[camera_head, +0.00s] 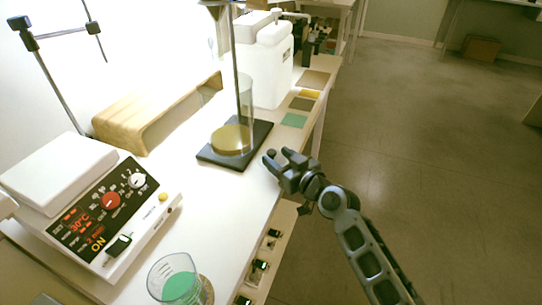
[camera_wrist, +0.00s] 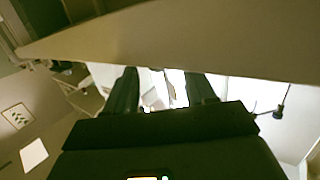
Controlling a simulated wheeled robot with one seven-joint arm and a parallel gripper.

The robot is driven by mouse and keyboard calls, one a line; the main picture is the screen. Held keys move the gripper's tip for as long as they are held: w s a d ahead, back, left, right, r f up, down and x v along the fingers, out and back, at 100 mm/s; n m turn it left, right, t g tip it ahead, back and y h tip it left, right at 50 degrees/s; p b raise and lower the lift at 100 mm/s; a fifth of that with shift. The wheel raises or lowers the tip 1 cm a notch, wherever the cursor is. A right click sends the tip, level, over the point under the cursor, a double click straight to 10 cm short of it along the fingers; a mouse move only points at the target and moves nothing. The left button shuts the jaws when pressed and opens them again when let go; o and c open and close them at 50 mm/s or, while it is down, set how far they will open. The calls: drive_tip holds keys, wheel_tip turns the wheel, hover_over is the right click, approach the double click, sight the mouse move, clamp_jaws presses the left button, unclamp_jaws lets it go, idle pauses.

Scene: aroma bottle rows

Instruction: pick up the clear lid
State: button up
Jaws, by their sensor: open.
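I cannot pick out a clear lid for certain. A tall clear cylinder (camera_head: 246,102) stands on the black base (camera_head: 217,158) of a rod stand, beside a yellow disc (camera_head: 231,140). A clear beaker (camera_head: 175,281) with green contents is at the bottom of the head view. My gripper (camera_head: 280,156) is open and empty, at the right edge of the white bench and just right of the black base. In the wrist view my gripper (camera_wrist: 163,84) shows two dark fingers apart, with nothing between them.
A white hotplate device (camera_head: 122,205) with a lit panel is at left. A tan curved piece (camera_head: 150,112) and a white jug (camera_head: 268,62) stand further back. Small bottles (camera_head: 258,268) sit on a lower shelf. Floor (camera_head: 430,130) is open at right. A broad pale surface (camera_wrist: 180,38) crosses the wrist view.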

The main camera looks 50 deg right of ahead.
sight(274, 154)
drive_tip(key=shift+x, duration=1.95)
drive_tip(key=shift+c, duration=0.4)
clamp_jaws()
drive_tip(key=shift+r, duration=0.15)
